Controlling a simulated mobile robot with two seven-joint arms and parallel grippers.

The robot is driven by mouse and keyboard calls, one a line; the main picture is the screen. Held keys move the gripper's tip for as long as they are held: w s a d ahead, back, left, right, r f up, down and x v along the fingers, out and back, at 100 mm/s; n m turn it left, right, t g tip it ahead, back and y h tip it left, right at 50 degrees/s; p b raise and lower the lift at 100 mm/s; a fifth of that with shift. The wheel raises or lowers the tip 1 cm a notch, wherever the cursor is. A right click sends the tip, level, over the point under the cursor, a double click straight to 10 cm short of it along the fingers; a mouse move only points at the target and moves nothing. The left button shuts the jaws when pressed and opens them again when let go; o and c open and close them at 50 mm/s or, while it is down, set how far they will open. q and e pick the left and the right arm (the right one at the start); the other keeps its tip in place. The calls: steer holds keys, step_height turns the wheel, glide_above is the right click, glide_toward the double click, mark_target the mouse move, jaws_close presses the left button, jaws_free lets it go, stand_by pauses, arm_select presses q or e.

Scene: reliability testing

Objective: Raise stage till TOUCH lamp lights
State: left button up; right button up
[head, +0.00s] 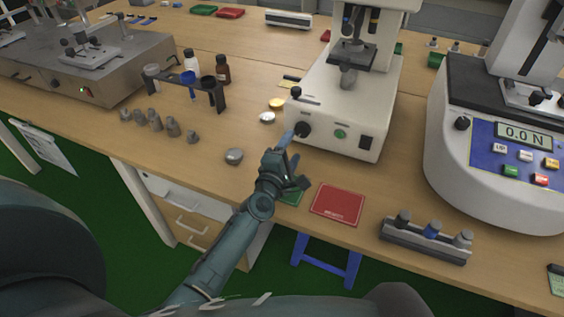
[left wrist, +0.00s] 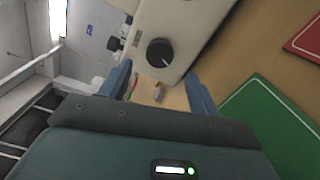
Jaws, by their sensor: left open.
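A white bench instrument (head: 345,105) stands at the back centre of the bench. No TOUCH label is readable. My left gripper (head: 294,162) is open and empty just in front of the knob. In the left wrist view the knob (left wrist: 160,53) shows beyond the open fingers (left wrist: 160,88), apart from them. My right gripper is not seen.
A red mat (head: 338,204) and a partly hidden green mat (left wrist: 262,128) lie by the front edge. A rack of cylinders (head: 425,240) and a force tester reading 0.0 N (head: 523,136) stand right. Several grey weights (head: 155,122) and a bottle rack (head: 205,92) are left.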

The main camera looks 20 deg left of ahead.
arm_select(q)
steer(key=s, duration=0.6)
steer(key=shift+s+a, duration=0.1)
steer(key=shift+s, duration=0.25)
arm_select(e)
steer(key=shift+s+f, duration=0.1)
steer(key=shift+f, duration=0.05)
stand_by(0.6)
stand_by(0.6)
